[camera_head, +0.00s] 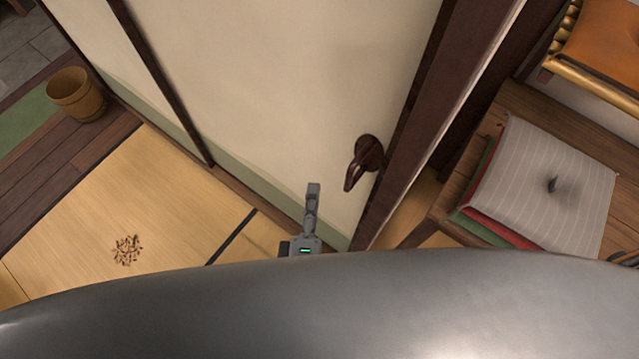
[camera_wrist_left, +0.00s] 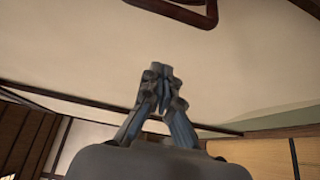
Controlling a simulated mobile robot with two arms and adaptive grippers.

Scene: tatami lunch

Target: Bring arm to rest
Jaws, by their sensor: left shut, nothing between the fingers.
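My left gripper (camera_head: 312,192) points up in front of the cream door panel (camera_head: 290,70) in the head view, a little left of and below the dark door handle (camera_head: 366,160). It is apart from the handle in the picture. In the left wrist view, the left gripper (camera_wrist_left: 161,70) shows its fingertips together with nothing between them. The dark handle (camera_wrist_left: 185,10) shows at the top of that view. My grey body hides the bottom of the head view. My right gripper is not in view.
A wooden bucket (camera_head: 77,95) stands at the far left. Small brown bits (camera_head: 127,250) lie on the tatami mat (camera_head: 185,205). A stack of cushions with a grey striped one (camera_head: 535,190) on top lies on a wooden surface at the right. An orange cushion (camera_head: 605,40) is at the upper right.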

